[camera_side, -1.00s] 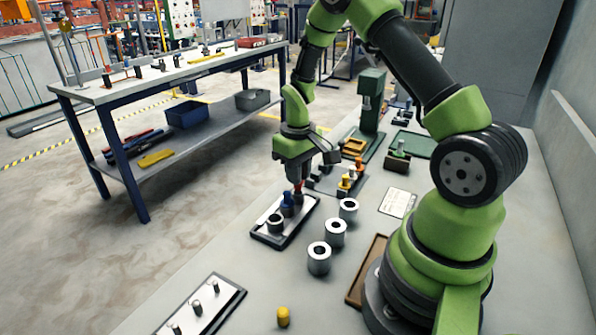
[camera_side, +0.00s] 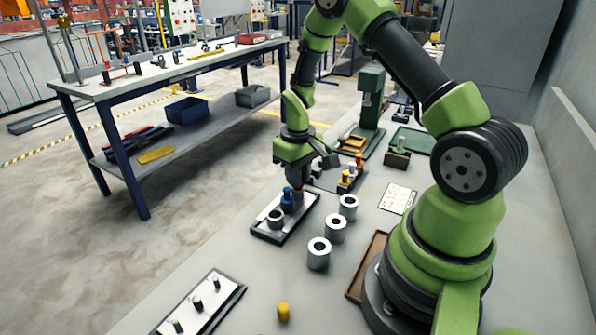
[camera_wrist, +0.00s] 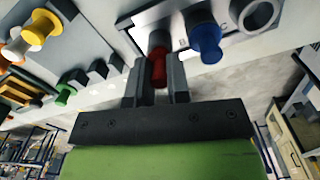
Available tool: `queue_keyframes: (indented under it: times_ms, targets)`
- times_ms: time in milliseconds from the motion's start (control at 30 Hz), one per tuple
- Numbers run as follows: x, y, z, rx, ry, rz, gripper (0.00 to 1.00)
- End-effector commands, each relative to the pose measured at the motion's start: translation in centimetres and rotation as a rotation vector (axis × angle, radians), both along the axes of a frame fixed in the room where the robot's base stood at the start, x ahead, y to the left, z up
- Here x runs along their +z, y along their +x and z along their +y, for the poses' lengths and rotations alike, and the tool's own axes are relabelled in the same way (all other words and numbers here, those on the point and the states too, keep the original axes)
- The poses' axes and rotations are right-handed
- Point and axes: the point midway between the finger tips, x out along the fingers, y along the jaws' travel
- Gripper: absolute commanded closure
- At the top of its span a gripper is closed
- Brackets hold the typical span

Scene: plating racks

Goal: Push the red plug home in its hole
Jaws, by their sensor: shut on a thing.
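The red plug (camera_wrist: 158,66) shows in the wrist view between the two fingers of my gripper (camera_wrist: 157,80). My gripper is shut on it. In the side view my gripper (camera_side: 297,184) is low over the far end of the white plate with a dark rim (camera_side: 263,234), and the red plug is largely hidden by the fingers. The plug's end lies at the plate in the wrist view; how deep it sits in its hole I cannot tell. The blue plug (camera_side: 287,196) stands beside it on the same plate, and also shows in the wrist view (camera_wrist: 205,42).
Three metal rings, one of them the nearest ring (camera_side: 319,262), stand right of the plate. A rack with yellow and orange plugs (camera_side: 346,182) is behind. A yellow plug (camera_side: 283,312) stands at the front. A second plate with pegs (camera_side: 209,300) lies front left.

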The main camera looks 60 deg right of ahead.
Motion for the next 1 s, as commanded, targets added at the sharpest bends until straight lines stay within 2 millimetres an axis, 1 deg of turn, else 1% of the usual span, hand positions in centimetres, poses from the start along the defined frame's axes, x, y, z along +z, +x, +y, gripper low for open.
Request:
queue_keyframes:
  times_ms: [300, 333, 433, 467, 767, 867, 967, 1000]
  targets:
    - [-0.8, 0.0, 0.0, -0.001, 0.000, 0.001, 1.00]
    - [-0.9, 0.0, 0.0, -0.001, 0.000, 0.000, 0.81]
    - [-0.8, 0.0, 0.0, 0.000, 0.000, -0.001, 0.58]
    - [-0.8, 0.0, 0.0, 0.000, 0.000, 0.000, 0.53]
    - [-0.6, 0.0, 0.0, 0.000, 0.000, -0.001, 0.53]
    - [0.4, 0.1, 0.0, 0.001, -0.002, -0.005, 0.53]
    - [2.1, 0.1, 0.0, 0.000, -0.003, -0.007, 0.53]
    - [2.9, 0.1, -0.1, -0.001, -0.003, -0.007, 0.53]
